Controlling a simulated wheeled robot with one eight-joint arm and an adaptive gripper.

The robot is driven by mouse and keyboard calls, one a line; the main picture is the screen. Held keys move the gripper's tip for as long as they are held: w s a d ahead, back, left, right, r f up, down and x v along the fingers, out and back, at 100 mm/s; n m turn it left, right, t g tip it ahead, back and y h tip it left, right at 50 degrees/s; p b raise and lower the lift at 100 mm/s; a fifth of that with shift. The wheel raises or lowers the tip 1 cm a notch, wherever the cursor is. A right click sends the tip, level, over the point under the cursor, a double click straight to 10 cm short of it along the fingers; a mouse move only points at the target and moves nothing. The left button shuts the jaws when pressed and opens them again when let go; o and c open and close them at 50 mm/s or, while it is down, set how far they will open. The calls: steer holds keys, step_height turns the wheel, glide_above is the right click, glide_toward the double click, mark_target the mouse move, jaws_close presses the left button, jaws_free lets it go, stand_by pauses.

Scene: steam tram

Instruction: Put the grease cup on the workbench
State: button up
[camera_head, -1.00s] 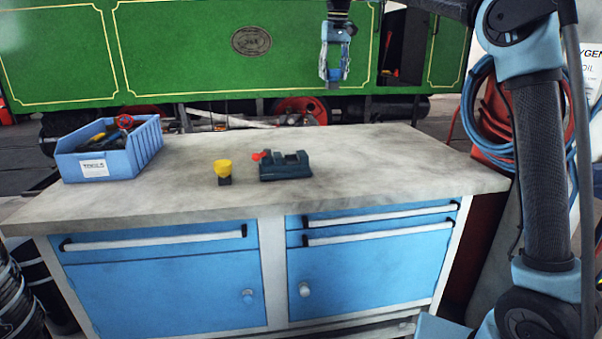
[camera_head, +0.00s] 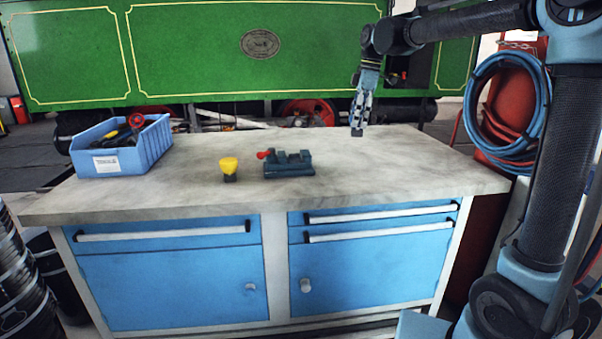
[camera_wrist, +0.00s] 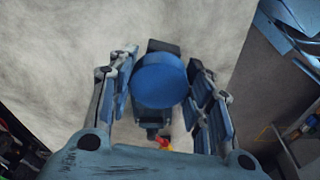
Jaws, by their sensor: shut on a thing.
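My gripper (camera_head: 358,128) is shut on a small cup with a round blue top (camera_wrist: 160,80), which I take for the grease cup. In the head view only a dark piece (camera_head: 357,132) shows at the fingertips. My gripper points down near the back right of the workbench (camera_head: 400,175). I cannot tell whether the cup is touching the top. In the wrist view the pale bench top (camera_wrist: 60,40) fills the left and middle behind the fingers.
A yellow cup on a dark base (camera_head: 229,168) and a dark blue vise-like block with a red end (camera_head: 288,165) stand mid-bench. A blue bin of tools (camera_head: 150,150) is at the back left. The right and front of the bench are clear. A green tram stands behind.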

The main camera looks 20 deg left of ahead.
mark_target(362, 130)
steer(key=shift+s+d+f+n, duration=0.75)
steer(key=shift+d+f+n, duration=0.1)
steer(key=shift+f+n, duration=0.25)
steer(key=shift+s+f, duration=0.1)
steer(key=shift+f, duration=4.9)
steer(key=o, duration=1.5)
steer(key=shift+c, duration=0.2)
step_height(362, 130, up, 12)
steer(key=d, duration=0.1)
steer(key=shift+w+d, duration=0.35)
steer(key=shift+w, duration=0.1)
